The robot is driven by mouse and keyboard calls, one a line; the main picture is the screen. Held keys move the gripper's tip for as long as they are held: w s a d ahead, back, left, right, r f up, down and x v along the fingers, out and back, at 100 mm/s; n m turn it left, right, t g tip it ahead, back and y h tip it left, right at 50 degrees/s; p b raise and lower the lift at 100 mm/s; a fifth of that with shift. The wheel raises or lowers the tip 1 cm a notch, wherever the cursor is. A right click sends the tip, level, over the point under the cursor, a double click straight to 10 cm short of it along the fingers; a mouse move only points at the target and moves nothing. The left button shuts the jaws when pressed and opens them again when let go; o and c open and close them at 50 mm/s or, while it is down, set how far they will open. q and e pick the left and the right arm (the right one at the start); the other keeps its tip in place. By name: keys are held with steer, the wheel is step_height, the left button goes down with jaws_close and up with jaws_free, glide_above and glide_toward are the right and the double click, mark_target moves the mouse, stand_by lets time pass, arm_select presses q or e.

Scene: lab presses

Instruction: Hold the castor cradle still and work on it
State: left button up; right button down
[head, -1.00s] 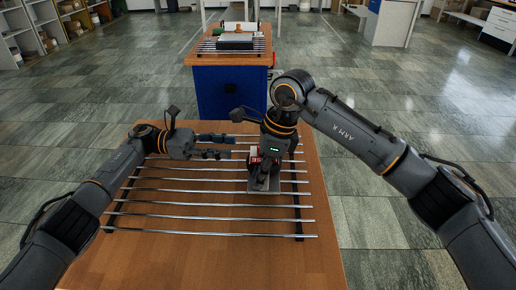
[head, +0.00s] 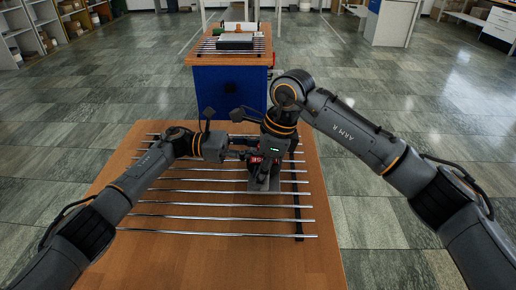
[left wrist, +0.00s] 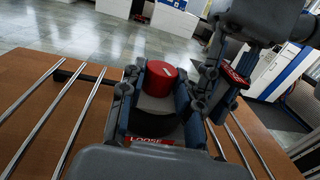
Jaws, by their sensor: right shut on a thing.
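The castor cradle (head: 264,183) is a small grey piece standing on the metal rods, with red near its top. My right gripper (head: 266,158) comes down on it from above and is shut on it; the gripped part is mostly hidden. My left gripper (head: 238,151) is close beside it on the left. In the left wrist view, my left gripper's fingers (left wrist: 168,85) are open on either side of a red round knob (left wrist: 161,74) on a grey body. I cannot tell whether they touch it. A red label reading "LOOSE" (left wrist: 152,142) shows below.
Parallel metal rods (head: 215,205) lie across the wooden table (head: 180,262). The table's front is clear. A blue bench (head: 229,92) with a rack and things on top stands behind. Shelves (head: 30,35) stand far left. The tiled floor is open on both sides.

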arm_select(q)
steer(key=c, duration=0.3)
steer(key=shift+f+t, duration=0.1)
steer(key=shift+t, duration=0.2)
steer(key=shift+s+n+t+y, duration=0.15)
steer(key=shift+n+t, duration=0.7)
steer(key=shift+t, duration=0.35)
steer(key=shift+s+n+t+y, duration=0.1)
steer(key=shift+n+t+y, duration=0.05)
steer(key=shift+n+t, duration=1.3)
steer(key=shift+t, duration=0.65)
steer(key=o, duration=0.9)
steer(key=shift+c, duration=0.2)
